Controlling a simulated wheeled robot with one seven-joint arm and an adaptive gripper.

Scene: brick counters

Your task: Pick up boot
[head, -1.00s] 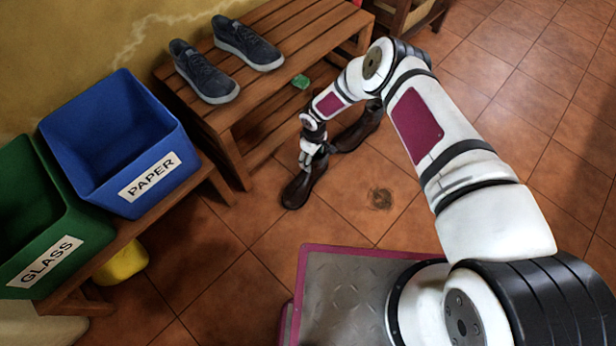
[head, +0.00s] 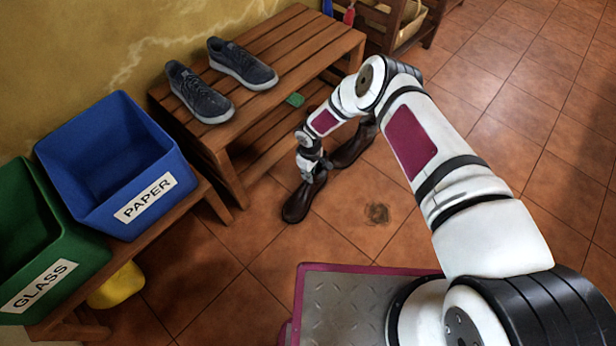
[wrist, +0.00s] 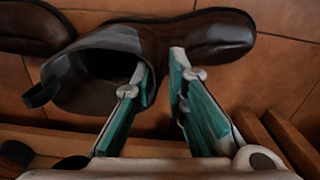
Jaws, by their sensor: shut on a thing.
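A dark brown boot (head: 299,204) stands on the tiled floor in front of the wooden bench in the head view. My gripper (head: 312,172) comes down onto it from above. In the wrist view the same boot (wrist: 210,38) points its toe to the right, with its open shaft at the left. My gripper (wrist: 163,75) is shut on the boot near its upper edge, one finger at the shaft opening and the other on the outer side. A second brown boot (head: 350,150) stands just behind, partly hidden by my arm. It also shows at the top left of the wrist view (wrist: 30,28).
A slatted wooden bench (head: 290,50) holds a pair of dark sneakers (head: 240,64). Blue (head: 100,150) and green (head: 75,245) bins stand at the left. Floor to the right is clear.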

